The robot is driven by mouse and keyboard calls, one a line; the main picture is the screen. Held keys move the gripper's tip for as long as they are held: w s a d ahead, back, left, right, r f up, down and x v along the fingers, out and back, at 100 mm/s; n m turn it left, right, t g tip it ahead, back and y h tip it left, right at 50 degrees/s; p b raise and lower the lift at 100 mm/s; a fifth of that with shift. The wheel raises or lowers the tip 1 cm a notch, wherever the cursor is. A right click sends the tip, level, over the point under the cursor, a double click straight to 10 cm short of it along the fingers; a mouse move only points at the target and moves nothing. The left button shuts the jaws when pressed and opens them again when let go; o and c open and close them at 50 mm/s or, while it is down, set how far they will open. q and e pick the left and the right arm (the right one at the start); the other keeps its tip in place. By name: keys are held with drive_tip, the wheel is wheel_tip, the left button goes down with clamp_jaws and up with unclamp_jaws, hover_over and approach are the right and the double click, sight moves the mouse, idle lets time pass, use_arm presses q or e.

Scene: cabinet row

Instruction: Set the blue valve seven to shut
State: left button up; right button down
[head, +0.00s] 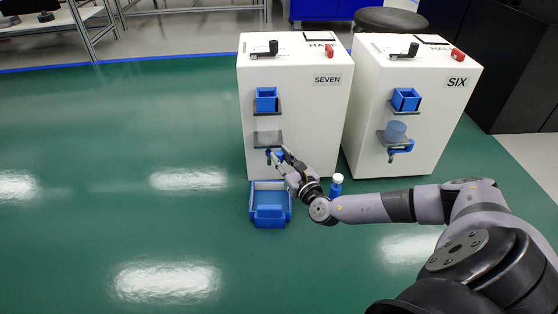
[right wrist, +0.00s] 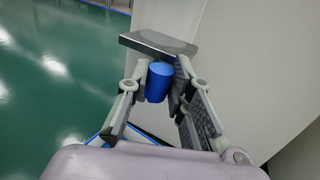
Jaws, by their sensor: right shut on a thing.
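The white cabinet (head: 290,110) labelled SEVEN stands left of centre in the head view. Its blue valve (head: 269,153) sits low on the front, under a small grey shelf (head: 267,138), and is partly hidden by my right gripper (head: 281,156). In the right wrist view a blue cylindrical part of the valve (right wrist: 159,83) sits between the fingers of my right gripper (right wrist: 160,88), just below the shelf (right wrist: 158,43). The gripper is shut on it. The handle's exact angle cannot be made out. My left gripper is not in view.
A blue bin (head: 270,187) lies on the green floor below the valve. A blue bottle with a white cap (head: 337,187) stands beside my right forearm. Cabinet SIX (head: 430,110), with its own blue valve (head: 401,148), stands close on the right. The floor at left is clear.

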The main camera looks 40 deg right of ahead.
drive_tip(key=shift+d+y, duration=0.1)
drive_tip(key=shift+y, duration=0.2)
drive_tip(key=c, duration=1.4)
unclamp_jaws()
drive_tip(key=s, duration=0.8)
drive_tip(key=s+a, duration=0.1)
drive_tip(key=s, duration=0.3)
